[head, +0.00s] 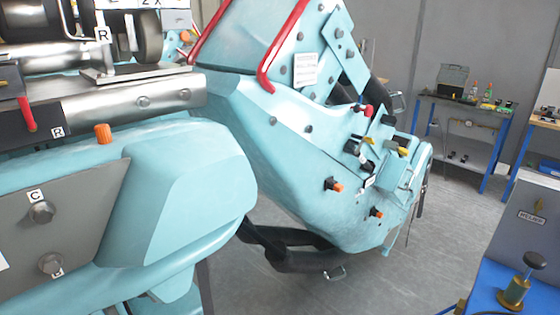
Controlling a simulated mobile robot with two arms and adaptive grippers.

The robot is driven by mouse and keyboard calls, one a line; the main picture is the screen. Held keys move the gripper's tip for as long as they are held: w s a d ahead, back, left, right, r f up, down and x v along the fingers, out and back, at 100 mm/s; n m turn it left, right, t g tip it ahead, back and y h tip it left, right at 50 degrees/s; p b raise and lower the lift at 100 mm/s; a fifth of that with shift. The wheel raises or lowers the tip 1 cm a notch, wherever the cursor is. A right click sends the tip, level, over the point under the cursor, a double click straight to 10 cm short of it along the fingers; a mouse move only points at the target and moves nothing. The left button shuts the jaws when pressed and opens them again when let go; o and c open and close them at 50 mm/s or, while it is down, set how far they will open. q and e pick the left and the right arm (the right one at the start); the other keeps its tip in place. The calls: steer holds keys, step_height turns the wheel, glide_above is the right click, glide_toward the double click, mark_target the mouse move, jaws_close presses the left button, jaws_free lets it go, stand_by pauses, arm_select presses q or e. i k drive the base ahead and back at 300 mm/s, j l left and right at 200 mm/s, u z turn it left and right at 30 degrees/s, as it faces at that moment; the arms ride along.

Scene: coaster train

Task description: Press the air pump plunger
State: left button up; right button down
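A brass-coloured upright device with a round black knob on top stands at the lower right on a blue surface; it looks like the air pump (515,292), and the black knob looks like its plunger (535,260). The knob stands above the brass body, with a short stem between them. The bottom of the device is close to the lower frame edge. Neither of my grippers is in view.
A large light-blue coaster car (190,190) fills the left and middle, with red bars and orange-tipped fittings. A grey box (530,215) with a label stands behind the pump on the blue bench (480,300). Grey floor (400,270) is open between car and bench. A tool table (460,100) stands behind.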

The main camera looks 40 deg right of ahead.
mark_target(533, 260)
steer(key=j+z, duration=0.1)
steer(key=z, duration=0.4)
steer(key=j+z, duration=0.15)
steer(key=z, duration=0.3)
steer(key=j+z, duration=0.1)
steer(key=z, duration=0.4)
steer(key=j+z, duration=0.1)
steer(key=z, duration=0.35)
steer(key=k+z, duration=0.1)
steer(key=z, duration=0.4)
